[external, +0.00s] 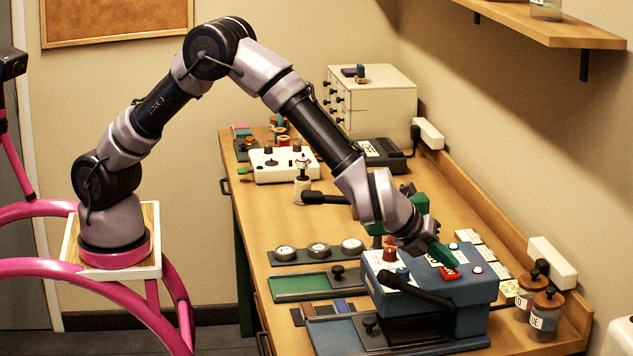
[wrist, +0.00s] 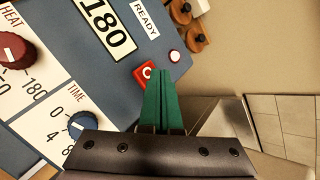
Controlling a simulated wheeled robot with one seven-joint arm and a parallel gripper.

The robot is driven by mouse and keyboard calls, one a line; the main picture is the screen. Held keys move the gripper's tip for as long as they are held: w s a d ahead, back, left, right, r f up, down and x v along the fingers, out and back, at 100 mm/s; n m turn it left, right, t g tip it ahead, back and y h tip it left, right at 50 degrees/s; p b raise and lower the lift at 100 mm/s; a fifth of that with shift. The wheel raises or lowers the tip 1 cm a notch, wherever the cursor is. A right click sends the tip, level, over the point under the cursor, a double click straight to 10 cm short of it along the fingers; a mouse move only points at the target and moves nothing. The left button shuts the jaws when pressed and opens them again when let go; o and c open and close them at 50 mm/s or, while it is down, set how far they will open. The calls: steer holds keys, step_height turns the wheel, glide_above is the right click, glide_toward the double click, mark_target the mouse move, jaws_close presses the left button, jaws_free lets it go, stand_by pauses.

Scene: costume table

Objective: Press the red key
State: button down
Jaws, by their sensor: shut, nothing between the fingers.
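The red key (external: 449,273) is a small square button on the top of a blue machine (external: 467,291), beside its knobs and labels. My gripper (external: 455,262) is shut, its green fingers together and empty, with the tips right at the red key. In the wrist view the red key (wrist: 146,75) carries a white mark and is partly covered by the tips of my gripper (wrist: 160,72). I cannot tell whether the tips touch the key or hover just above it.
The machine also has a red HEAT knob (wrist: 14,50), a blue TIME knob (wrist: 80,122), a display reading 180 (wrist: 103,25) and a round white button (wrist: 175,56). A black lever (external: 415,290) crosses its front side. Jars (external: 546,315) stand at right, near the wall.

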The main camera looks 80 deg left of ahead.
mark_target(445, 272)
stand_by(0.3)
steer(key=shift+r, duration=0.85)
steer(key=shift+r, duration=3)
